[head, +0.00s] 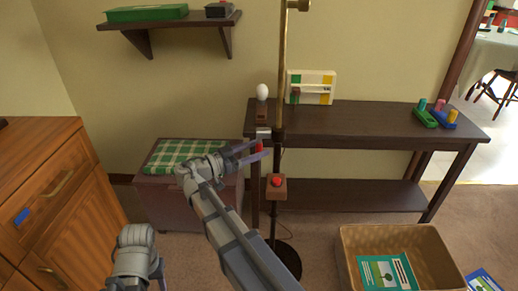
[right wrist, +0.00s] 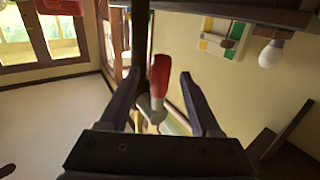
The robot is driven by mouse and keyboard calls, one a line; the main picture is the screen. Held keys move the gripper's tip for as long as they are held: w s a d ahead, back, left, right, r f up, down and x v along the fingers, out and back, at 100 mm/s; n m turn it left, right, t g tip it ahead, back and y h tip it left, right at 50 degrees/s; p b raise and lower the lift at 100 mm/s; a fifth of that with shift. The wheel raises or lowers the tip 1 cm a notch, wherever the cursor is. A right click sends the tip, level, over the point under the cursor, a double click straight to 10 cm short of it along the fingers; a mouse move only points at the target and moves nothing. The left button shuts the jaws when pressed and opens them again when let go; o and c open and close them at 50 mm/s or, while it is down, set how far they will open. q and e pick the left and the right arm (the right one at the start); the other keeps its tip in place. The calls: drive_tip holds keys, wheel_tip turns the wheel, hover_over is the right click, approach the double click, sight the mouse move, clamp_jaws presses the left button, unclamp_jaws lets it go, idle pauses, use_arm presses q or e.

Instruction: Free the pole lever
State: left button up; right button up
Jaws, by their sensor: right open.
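The pole (head: 282,70) stands upright in front of the dark shelf table, brass above and dark below, on a round dark base (head: 287,260). The lever (head: 259,146) has a red handle and sits beside the pole at about tabletop height. It also shows in the right wrist view (right wrist: 159,72), with a pale grey hub at one end. My right gripper (head: 261,151) is open, with its fingers on either side of the lever; I cannot tell if they touch it. My left gripper (head: 158,272) is only partly in view at the bottom left.
A wooden block with a red knob (head: 277,182) sits lower on the pole. The dark table (head: 375,122) is behind, with a white bulb (head: 262,92) on its left end. A chest with a checked cushion (head: 180,154) and a wicker basket (head: 349,236) flank the pole.

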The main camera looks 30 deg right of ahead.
drive_tip(key=shift+d, duration=0.65)
drive_tip(key=shift+c, duration=0.3)
clamp_jaws()
idle(0.7)
